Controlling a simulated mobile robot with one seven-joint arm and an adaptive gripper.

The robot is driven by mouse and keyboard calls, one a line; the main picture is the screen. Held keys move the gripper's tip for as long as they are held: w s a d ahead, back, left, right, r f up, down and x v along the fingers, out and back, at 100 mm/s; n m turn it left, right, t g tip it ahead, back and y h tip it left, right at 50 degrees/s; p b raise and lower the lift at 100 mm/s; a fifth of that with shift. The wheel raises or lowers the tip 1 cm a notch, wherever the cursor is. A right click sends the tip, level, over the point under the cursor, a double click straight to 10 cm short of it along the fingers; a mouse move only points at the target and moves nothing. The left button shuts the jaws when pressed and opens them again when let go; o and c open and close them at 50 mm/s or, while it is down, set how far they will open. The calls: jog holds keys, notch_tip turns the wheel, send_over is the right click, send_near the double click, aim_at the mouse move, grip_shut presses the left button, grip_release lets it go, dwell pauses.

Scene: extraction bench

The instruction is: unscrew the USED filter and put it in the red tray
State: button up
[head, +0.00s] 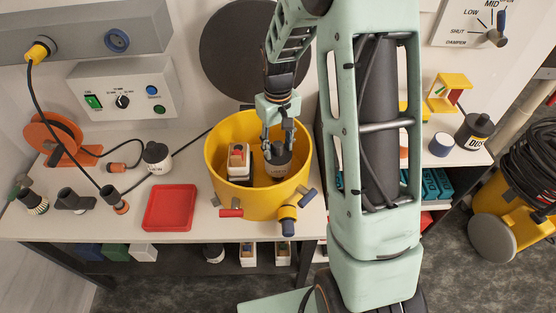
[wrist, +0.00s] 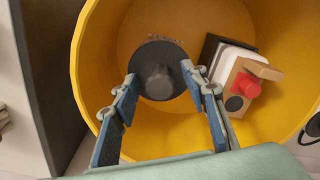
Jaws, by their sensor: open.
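A dark grey round canister (head: 277,163), apparently the filter, sits inside the yellow drum (head: 228,188). Its label is too small to read. In the wrist view the dark disc with a raised centre knob (wrist: 158,72) lies ahead of my fingertips. My gripper (head: 277,138) is open above the canister, its fingers pointing down into the drum. In the wrist view my gripper (wrist: 160,85) has its fingers spread to either side of the disc; I cannot tell whether they touch it. The red tray (head: 170,208) lies empty on the bench left of the drum.
A white block with a red knob (head: 238,162) stands inside the drum beside the canister, close to one finger. Another dark canister (head: 156,158) stands behind the tray. Clamps stick out from the drum's front. Hose fittings (head: 75,200) and an orange reel (head: 55,138) occupy the left.

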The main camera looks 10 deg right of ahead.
jog(key=m, duration=0.7)
jog(key=shift+m, duration=0.4)
jog(key=m+p, duration=0.1)
jog(key=m, duration=0.3)
jog(key=shift+r, duration=0.1)
jog(key=m, duration=0.2)
jog(key=shift+m+p, duration=0.3)
jog(key=shift+p, duration=0.05)
jog(key=shift+c, duration=0.6)
